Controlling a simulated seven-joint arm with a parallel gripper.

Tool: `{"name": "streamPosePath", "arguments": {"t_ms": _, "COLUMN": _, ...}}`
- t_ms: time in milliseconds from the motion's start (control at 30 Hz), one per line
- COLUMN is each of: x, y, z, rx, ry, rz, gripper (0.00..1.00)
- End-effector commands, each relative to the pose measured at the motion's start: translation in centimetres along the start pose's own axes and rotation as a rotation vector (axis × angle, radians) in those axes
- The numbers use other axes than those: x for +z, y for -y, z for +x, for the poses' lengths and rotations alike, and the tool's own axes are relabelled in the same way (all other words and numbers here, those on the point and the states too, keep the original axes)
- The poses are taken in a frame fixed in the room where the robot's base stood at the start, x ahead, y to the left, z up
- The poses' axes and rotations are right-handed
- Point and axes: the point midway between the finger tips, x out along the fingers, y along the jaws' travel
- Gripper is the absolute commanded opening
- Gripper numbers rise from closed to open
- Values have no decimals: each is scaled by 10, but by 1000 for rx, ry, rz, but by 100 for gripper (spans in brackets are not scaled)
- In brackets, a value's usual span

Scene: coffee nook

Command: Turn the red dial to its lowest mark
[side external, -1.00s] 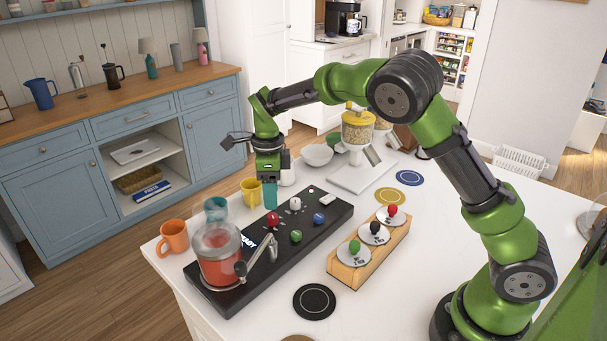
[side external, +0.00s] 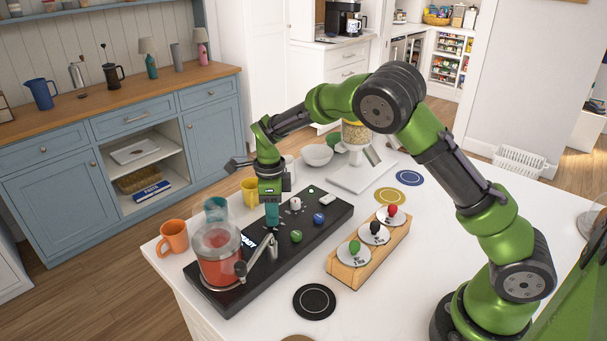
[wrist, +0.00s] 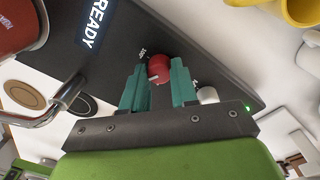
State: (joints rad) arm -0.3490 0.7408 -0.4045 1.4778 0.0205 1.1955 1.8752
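The red dial (wrist: 159,69) is a round red knob on the black machine panel (wrist: 185,40), with small white scale marks beside it in the wrist view. My gripper (wrist: 159,66) has its two teal fingers on either side of the dial, apart, with slight gaps seeming to show. It looks open around the dial rather than shut on it. In the side view my gripper (side external: 272,222) points down at the panel and hides the dial. I cannot tell which mark the dial points to.
A white knob (side external: 295,203), a blue knob (side external: 319,218) and a green knob (side external: 296,236) share the panel. A glass jar with red contents (side external: 219,262) and a bent metal spout (side external: 262,250) stand at its near end. A wooden rack (side external: 345,274) with coloured knobs lies right.

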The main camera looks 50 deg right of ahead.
Motion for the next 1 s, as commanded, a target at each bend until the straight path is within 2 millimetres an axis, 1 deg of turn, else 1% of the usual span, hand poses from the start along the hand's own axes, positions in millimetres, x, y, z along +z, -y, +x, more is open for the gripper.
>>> {"name": "streamPosePath", "arguments": {"t_ms": 33, "x": 0, "y": 0, "z": 0, "rx": 0, "ry": 0, "rz": 0, "gripper": 6}}
{"name": "streamPosePath", "arguments": {"t_ms": 67, "x": 0, "y": 0, "z": 0, "rx": 0, "ry": 0, "rz": 0, "gripper": 2}}
{"name": "streamPosePath", "arguments": {"t_ms": 100, "x": 0, "y": 0, "z": 0, "rx": 0, "ry": 0, "rz": 0, "gripper": 0}}
{"name": "streamPosePath", "arguments": {"t_ms": 333, "x": 0, "y": 0, "z": 0, "rx": 0, "ry": 0, "rz": -20, "gripper": 0}}
{"name": "streamPosePath", "arguments": {"t_ms": 467, "x": 0, "y": 0, "z": -1, "rx": 0, "ry": -2, "rz": -67, "gripper": 0}}
{"name": "streamPosePath", "arguments": {"t_ms": 667, "x": 0, "y": 0, "z": -1, "rx": 0, "ry": -7, "rz": -200, "gripper": 0}}
{"name": "streamPosePath", "arguments": {"t_ms": 1000, "x": 1, "y": 0, "z": -1, "rx": 0, "ry": -18, "rz": -517, "gripper": 0}}
